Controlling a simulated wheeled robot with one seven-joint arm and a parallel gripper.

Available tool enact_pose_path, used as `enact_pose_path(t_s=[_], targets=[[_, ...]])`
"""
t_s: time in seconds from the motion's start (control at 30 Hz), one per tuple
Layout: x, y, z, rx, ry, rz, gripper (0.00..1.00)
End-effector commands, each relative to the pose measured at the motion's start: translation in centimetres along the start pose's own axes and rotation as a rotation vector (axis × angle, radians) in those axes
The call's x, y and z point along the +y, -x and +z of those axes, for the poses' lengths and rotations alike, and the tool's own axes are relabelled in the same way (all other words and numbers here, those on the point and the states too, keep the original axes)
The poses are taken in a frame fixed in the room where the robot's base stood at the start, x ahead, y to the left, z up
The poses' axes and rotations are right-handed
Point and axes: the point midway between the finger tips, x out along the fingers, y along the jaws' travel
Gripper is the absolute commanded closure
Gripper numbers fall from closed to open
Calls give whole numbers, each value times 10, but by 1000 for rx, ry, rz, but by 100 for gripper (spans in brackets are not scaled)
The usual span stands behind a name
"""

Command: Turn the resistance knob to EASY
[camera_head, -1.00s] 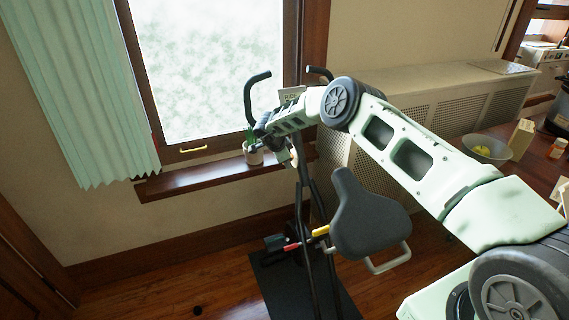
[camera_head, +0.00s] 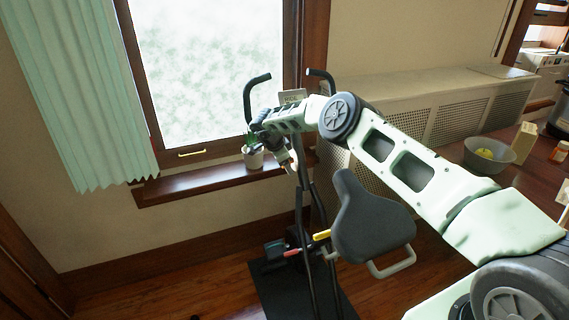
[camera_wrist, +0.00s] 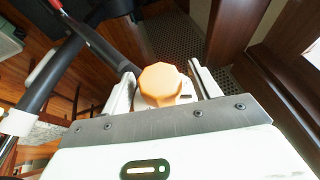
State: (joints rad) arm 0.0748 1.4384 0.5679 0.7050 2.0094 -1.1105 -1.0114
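The resistance knob (camera_wrist: 160,84) is orange and faceted. In the wrist view it sits between the two fingers of my gripper (camera_wrist: 163,88). The fingers are spread, one on each side of the knob, with a narrow gap showing on the right; contact on the left is unclear. The exercise bike (camera_head: 372,222) stands by the window, with a dark grey seat, upright handlebars and a small display (camera_head: 292,96). In the head view my gripper (camera_head: 290,164) is beside the bike's upright post, below the handlebars. My arm hides part of the post, and the EASY marking cannot be read.
A potted plant (camera_head: 253,158) stands on the window sill (camera_head: 200,181), close to my wrist. A radiator cover (camera_head: 440,112) is behind my arm. A table with a grey bowl (camera_head: 489,155) is at the right. Bare floor lies left of the bike's mat (camera_head: 268,285).

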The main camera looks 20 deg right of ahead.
Motion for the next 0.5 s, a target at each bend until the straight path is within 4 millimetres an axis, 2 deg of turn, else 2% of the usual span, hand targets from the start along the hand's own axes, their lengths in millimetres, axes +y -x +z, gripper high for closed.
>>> enact_pose_path(t_s=[0.27, 0.37, 0.5], targets=[[0, 2, 0, -1, -1, 0, 39], [-1, 10, 0, -1, -2, -2, 39], [-1, 34, 0, -2, 0, -2, 39]])
